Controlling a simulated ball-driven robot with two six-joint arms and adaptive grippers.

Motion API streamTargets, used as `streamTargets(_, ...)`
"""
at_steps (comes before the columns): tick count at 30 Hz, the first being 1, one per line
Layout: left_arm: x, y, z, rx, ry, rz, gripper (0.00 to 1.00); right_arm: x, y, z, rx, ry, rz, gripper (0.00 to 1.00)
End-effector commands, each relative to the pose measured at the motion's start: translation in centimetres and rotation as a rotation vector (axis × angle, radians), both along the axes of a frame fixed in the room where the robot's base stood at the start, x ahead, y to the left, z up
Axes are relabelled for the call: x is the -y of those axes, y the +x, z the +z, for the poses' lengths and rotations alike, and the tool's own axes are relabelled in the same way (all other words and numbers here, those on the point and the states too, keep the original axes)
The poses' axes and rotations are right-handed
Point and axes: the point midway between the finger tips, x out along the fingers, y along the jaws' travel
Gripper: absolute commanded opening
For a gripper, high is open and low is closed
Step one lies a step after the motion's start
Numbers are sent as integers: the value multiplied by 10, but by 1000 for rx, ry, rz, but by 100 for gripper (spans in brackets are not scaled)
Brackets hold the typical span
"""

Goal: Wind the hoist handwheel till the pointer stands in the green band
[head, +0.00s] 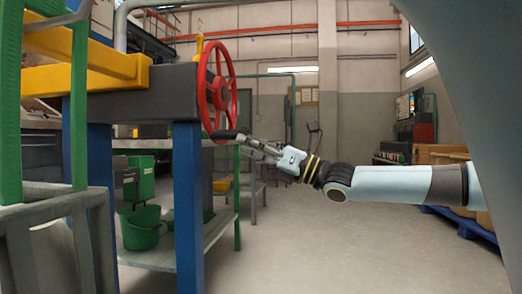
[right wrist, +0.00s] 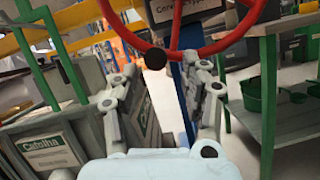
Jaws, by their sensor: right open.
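The red handwheel (head: 233,92) stands on the end of a dark grey box, left of centre in the head view. Its lower rim (right wrist: 228,40) crosses the top of the right wrist view. A dark round handle end (right wrist: 155,59) shows just below the rim. My right gripper (head: 240,139) is at the wheel's lower edge, by the dark handle. In the wrist view its two fingers (right wrist: 162,78) are apart, with the handle end appearing between and beyond their tips; contact cannot be told. I cannot make out a pointer or green band. My left gripper is not in view.
A blue leg (head: 188,200) supports the grey box and yellow beam (head: 90,72). Green buckets (head: 140,228) stand on a low shelf below. A green post and grey bin (head: 50,240) are at the near left. The floor (head: 330,245) at centre right is clear.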

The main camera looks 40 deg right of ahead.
Motion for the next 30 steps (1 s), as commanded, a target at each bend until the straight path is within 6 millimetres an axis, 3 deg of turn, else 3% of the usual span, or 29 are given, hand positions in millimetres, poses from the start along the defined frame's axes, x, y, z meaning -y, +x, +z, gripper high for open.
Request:
streamTargets(9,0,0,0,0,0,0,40,11,-20,-11,-7,-6,10,46)
streamTargets(30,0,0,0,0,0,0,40,15,-22,-11,0,1,-6,46)
